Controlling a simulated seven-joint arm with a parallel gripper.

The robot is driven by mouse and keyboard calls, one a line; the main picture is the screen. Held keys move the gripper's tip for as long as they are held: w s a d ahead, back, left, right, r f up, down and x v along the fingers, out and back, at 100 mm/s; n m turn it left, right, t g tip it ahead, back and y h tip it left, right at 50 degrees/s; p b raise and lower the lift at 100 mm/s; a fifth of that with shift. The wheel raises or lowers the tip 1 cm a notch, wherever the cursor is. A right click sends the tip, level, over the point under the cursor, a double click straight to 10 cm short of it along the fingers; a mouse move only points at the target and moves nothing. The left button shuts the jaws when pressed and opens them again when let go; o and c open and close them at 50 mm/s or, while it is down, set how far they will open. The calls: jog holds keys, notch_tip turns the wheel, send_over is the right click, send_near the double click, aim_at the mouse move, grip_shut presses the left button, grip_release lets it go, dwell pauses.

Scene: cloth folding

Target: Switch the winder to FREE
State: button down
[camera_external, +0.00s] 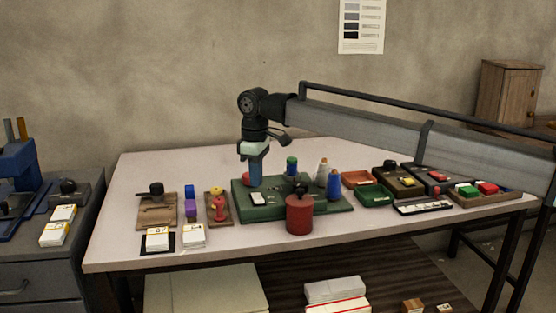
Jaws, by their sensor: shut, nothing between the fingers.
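My gripper (256,183) points straight down over the left part of a green board (335,207) on the table. Its fingers are shut with nothing between them; whether the tips touch the board cannot be told. The board carries a white block, a green-topped spool (291,167), a white cone (322,172) and a blue cone (334,186). A red round container (299,215) stands at its front edge. A dark knob-like part (301,189) shows just behind the container. I cannot tell which part is the winder's switch, and no FREE marking is readable.
A green tray (375,196), dark boxes (400,182) and a tray of coloured blocks (500,196) stand right. The table's back left (165,164) is clear.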

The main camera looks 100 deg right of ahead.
notch_tip(320, 180, up, 4)
jog(key=shift+r, duration=0.25)
dwell(0.5)
